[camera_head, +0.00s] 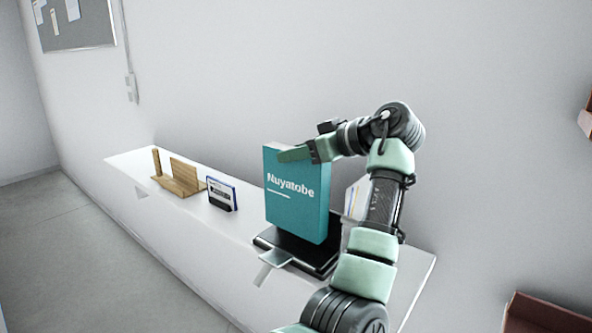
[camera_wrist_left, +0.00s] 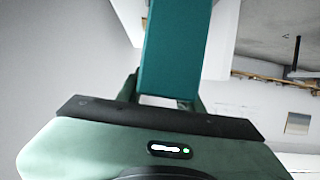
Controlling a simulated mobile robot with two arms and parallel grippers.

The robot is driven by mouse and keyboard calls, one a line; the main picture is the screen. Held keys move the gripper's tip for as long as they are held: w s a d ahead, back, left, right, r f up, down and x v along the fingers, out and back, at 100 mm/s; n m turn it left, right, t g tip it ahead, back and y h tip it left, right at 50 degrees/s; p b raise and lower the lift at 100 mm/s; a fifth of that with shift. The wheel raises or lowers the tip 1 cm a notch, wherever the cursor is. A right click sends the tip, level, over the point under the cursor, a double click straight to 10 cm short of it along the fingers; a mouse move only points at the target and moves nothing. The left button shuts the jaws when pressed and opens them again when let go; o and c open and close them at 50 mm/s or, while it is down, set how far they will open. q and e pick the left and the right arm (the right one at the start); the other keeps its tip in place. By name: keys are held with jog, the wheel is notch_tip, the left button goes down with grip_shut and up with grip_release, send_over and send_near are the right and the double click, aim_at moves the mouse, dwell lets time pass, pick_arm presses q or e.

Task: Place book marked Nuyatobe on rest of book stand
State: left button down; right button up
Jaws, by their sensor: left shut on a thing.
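The teal book marked Nuyatobe (camera_head: 297,205) stands upright, its cover facing the camera. My left gripper (camera_head: 295,153) is shut on the book near its top edge. In the left wrist view the book (camera_wrist_left: 178,50) sits between the fingers (camera_wrist_left: 163,100). A wooden stand (camera_head: 184,172) with an upright back and a flat ledge is farther left on the shelf. A black flat base (camera_head: 270,238) lies directly below the book; whether the book touches it I cannot tell. My right gripper is not in view.
The long white shelf (camera_head: 133,158) runs along the wall. A small dark blue and white boxed item (camera_head: 222,194) stands between the wooden stand and the book. White items (camera_head: 357,197) stand behind my arm, partly hidden. A brown-red object (camera_head: 545,315) is at the lower right.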

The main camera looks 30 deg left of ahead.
aim_at(295, 169)
pick_arm(q)
jog(key=shift+f, duration=1.9)
jog(key=c, duration=0.9)
grip_release()
jog(key=shift+f, duration=0.1)
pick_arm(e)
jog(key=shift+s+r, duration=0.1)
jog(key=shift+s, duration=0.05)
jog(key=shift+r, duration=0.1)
